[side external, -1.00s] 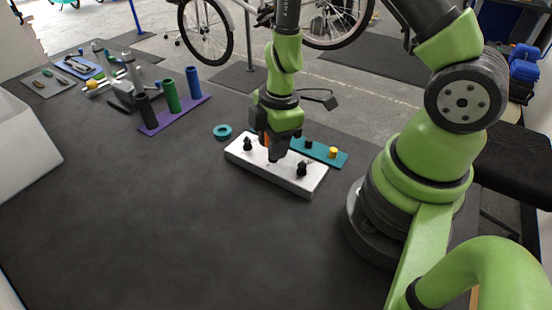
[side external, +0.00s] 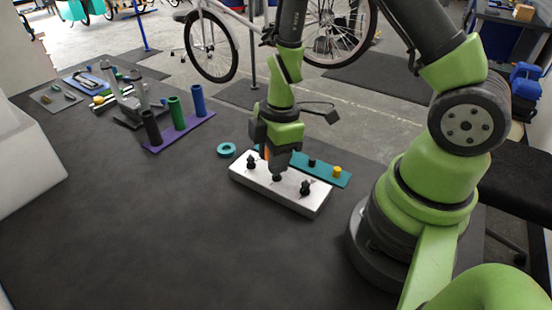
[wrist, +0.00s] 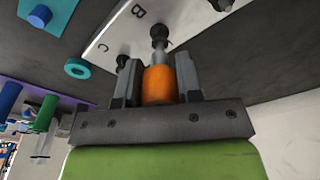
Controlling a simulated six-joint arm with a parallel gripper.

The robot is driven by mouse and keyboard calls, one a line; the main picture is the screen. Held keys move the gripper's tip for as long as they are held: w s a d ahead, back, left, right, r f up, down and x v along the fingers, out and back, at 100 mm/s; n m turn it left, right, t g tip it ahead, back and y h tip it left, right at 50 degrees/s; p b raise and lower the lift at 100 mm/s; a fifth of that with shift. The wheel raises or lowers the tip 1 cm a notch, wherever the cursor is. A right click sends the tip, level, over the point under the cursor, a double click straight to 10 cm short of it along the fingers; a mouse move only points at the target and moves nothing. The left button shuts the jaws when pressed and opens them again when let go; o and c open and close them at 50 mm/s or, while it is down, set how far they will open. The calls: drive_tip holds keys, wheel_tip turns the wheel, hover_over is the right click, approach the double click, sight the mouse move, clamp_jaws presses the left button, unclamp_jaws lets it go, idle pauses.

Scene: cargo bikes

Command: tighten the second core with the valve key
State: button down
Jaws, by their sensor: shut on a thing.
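My gripper (wrist: 157,88) is shut on the orange handle of the valve key (wrist: 159,86). The key's grey shank points at a black valve stem (wrist: 158,36), and its tip appears to meet that stem. In the side external view my gripper (side external: 276,165) is over the middle of the white block (side external: 312,207). One black stem stands to its left (side external: 251,161) and one to its right (side external: 305,187). The block shows the letters B and C in the wrist view (wrist: 112,32). The gripper hides most of the key in the side view.
A purple rack (side external: 180,134) holds black, green and blue tubes. The front of the mat is clear.

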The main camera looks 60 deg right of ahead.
drive_tip(key=shift+w+a+r+m, duration=0.25)
drive_tip(key=shift+w+r+m, duration=0.05)
drive_tip(key=shift+r+m, duration=0.15)
drive_tip(key=shift+w+a+r+m, duration=0.2)
drive_tip(key=shift+w+r+m, duration=0.05)
drive_tip(key=shift+r+m, duration=0.15)
wheel_tip(320, 180, up, 10)
drive_tip(key=d+m+h, duration=0.1)
drive_tip(key=m, duration=1)
drive_tip(key=n+y, duration=0.1)
drive_tip(key=n, duration=1.7)
hover_over(249, 161)
drive_tip(key=shift+g, duration=0.3)
drive_tip(key=f, duration=0.6)
drive_tip(key=shift+d+f, duration=0.3)
drive_tip(key=shift+f, duration=0.05)
drive_tip(key=shift+f+n, duration=0.3)
drive_tip(key=shift+n, duration=0.05)
drive_tip(key=shift+f, duration=1.9)
drive_tip(key=shift+f, duration=1.35)
